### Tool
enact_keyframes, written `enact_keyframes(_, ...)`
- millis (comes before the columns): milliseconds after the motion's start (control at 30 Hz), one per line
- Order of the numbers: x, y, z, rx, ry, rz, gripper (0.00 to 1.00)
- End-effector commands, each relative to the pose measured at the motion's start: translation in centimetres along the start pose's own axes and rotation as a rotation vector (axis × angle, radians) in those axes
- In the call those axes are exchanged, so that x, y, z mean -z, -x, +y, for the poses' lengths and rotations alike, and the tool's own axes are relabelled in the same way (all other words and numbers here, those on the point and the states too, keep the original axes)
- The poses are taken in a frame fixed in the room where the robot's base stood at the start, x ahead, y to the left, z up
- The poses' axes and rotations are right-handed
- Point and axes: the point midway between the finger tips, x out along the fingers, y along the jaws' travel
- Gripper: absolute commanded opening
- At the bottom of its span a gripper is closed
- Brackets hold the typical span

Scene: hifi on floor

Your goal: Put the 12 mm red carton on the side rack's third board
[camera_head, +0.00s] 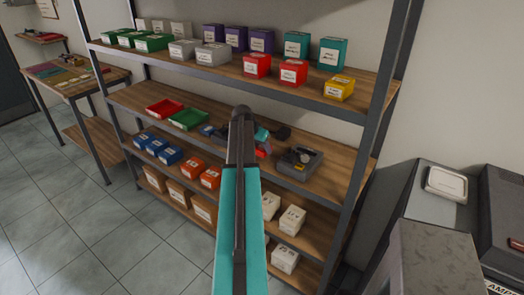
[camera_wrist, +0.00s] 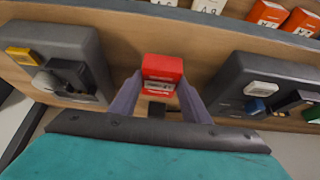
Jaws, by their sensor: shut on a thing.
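My gripper (camera_wrist: 160,80) is shut on a red carton (camera_wrist: 162,67) with a white label, its two fingers at the carton's sides in the wrist view. The label's size is too small to read. In the head view my teal arm reaches toward the large rack, and my gripper is mostly hidden behind it, in front of the middle board (camera_head: 140,103). Two more red cartons, one on the left (camera_head: 257,65) and one on the right (camera_head: 292,73), stand on the board above. I cannot tell which rack is the side rack.
Grey devices stand left (camera_wrist: 58,60) and right (camera_wrist: 265,85) of the held carton in the wrist view. A red tray (camera_head: 165,108) and a green tray (camera_head: 188,118) lie on the middle board. A wooden table (camera_head: 85,85) stands far left; grey machines (camera_head: 445,185) stand right.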

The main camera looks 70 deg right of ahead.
Motion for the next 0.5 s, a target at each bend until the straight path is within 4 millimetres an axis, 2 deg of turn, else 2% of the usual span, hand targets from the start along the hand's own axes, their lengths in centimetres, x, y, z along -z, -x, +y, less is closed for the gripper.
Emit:
enact_keyframes(167,-0.9,-1.3,0.0,0.0,0.002,-0.001,0.17)
enact_keyframes(500,-0.9,-2.2,-0.1,0.001,0.001,0.001,0.17)
